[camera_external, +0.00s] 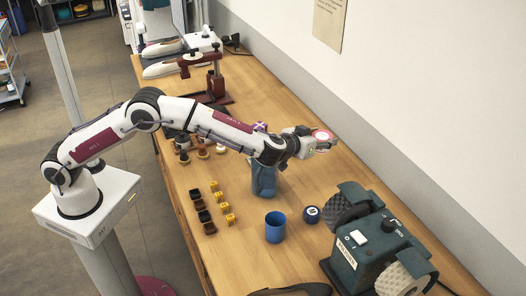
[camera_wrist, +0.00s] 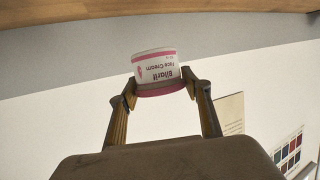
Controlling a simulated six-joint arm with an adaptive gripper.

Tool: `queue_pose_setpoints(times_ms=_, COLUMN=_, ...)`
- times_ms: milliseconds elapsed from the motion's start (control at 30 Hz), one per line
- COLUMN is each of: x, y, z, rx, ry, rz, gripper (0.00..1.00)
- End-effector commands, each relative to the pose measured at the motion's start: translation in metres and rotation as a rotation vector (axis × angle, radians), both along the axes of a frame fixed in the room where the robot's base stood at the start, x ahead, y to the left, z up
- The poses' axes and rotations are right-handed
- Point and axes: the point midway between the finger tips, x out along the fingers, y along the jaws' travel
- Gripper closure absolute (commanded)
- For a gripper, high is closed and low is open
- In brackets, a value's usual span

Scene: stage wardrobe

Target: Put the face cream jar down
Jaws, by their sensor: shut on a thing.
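The face cream jar (camera_wrist: 155,68) is white with pink bands and a printed label. It shows upside down in the wrist view, between the fingertips. In the external view the jar (camera_external: 322,136) is at the end of my arm, raised above the bench. My gripper (camera_wrist: 160,88) is shut on the jar's sides. In the external view my gripper (camera_external: 308,142) reaches out over the right part of the wooden bench (camera_external: 262,226), towards the wall.
Below stand a blue cup (camera_external: 275,227), a dark blue round item (camera_external: 312,214) and a blue container (camera_external: 264,180). A green machine with textured wheels (camera_external: 362,248) stands at the front right. Small yellow and black pieces (camera_external: 217,196) lie left. Bare wood shows between them.

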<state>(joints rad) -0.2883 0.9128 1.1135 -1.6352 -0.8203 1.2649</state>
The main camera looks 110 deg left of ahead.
Motion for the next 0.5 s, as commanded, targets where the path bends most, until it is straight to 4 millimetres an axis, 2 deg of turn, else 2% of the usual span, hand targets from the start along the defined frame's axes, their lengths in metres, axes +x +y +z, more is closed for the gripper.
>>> queue_pose_setpoints(times_ms=267, x=0.003, y=-0.046, z=-0.002, rx=-0.007, ry=0.005, rz=-0.034, gripper=0.77)
queue_pose_setpoints(times_ms=367, x=0.003, y=-0.067, z=-0.002, rx=-0.01, ry=0.006, rz=-0.048, gripper=0.77)
queue_pose_setpoints(times_ms=500, x=0.001, y=-0.105, z=-0.003, rx=-0.015, ry=0.008, rz=-0.076, gripper=0.77)
